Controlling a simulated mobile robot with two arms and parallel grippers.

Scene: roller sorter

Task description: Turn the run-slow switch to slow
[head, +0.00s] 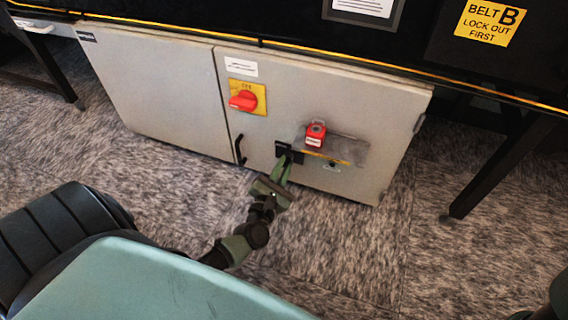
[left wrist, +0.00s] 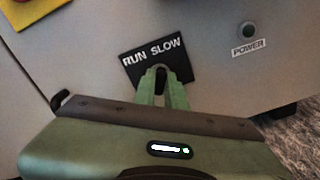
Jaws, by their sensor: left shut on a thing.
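The run-slow switch (head: 281,147) is a small black plate on the right door of the grey cabinet. In the left wrist view its plate (left wrist: 140,66) reads RUN on the left and SLOW on the right. My left gripper (head: 286,163) reaches up to it from below. Its green fingers (left wrist: 162,88) are shut on the black knob (left wrist: 160,76) at the plate's lower middle. The fingers cover much of the knob, so I cannot tell which word it points to. My right gripper is not in view.
A red rotary handle on a yellow plate (head: 261,108) sits up and left. A black door handle (head: 239,150) is close left. A POWER button (left wrist: 247,29) is right. Carpet in front is clear.

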